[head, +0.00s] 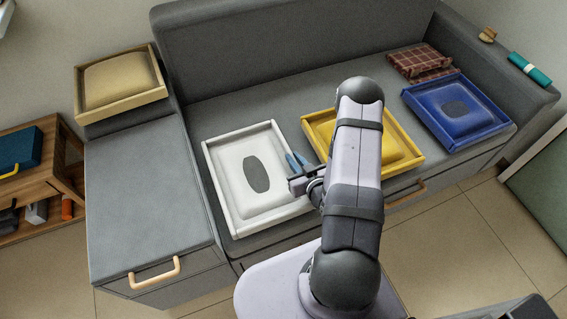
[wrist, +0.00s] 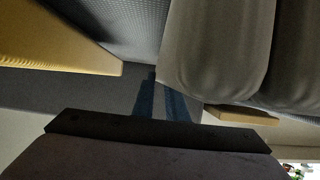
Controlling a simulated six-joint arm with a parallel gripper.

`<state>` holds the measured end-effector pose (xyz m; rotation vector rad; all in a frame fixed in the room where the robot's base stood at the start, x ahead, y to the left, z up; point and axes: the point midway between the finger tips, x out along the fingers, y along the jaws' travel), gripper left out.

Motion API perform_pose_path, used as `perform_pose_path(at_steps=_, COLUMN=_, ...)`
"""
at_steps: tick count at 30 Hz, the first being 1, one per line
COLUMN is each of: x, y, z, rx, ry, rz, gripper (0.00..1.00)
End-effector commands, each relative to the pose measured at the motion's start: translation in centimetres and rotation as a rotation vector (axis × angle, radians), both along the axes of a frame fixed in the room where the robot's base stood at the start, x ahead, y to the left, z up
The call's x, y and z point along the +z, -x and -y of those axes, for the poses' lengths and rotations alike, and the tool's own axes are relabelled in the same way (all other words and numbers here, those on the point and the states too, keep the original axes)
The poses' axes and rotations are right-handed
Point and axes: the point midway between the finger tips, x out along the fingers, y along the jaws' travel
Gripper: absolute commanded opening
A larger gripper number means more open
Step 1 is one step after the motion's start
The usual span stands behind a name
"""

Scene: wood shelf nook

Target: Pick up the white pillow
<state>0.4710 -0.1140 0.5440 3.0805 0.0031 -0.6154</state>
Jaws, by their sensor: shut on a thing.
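The white pillow (head: 236,180) is a rectangle with a raised frame-like rim and a dark oval in its middle. It lies on the grey seat, left of centre in the head view. My gripper (head: 297,162) is at its right edge, with blue fingertips close together. I take it to be shut on that edge; the exact contact is small and partly hidden by my wrist. In the wrist view my blue fingers (wrist: 160,98) touch or nearly touch a shaded grey-brown bulging surface (wrist: 215,50), which appears to be the pillow's side.
A yellow cushioned piece (head: 405,150) lies to the right, partly behind my arm. A blue one (head: 455,108) and a folded plaid cloth (head: 420,62) lie farther right. A tan cushioned tray (head: 118,110) rests back left. A grey drawer unit (head: 145,190) stands left.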

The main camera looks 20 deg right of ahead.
Motion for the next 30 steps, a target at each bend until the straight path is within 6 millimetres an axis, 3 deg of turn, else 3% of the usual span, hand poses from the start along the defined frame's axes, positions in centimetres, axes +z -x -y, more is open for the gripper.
perform_pose_path(at_steps=8, x=2.7, y=-0.1, z=0.1, rx=-0.001, ry=0.0, rz=0.005, gripper=0.0)
perform_pose_path(at_steps=19, x=8.3, y=-0.1, z=0.0, rx=-0.001, ry=0.0, rz=0.006, gripper=0.0)
perform_pose_path(at_steps=30, x=9.9, y=-0.1, z=0.0, rx=-0.001, ry=-0.001, rz=0.003, gripper=0.0)
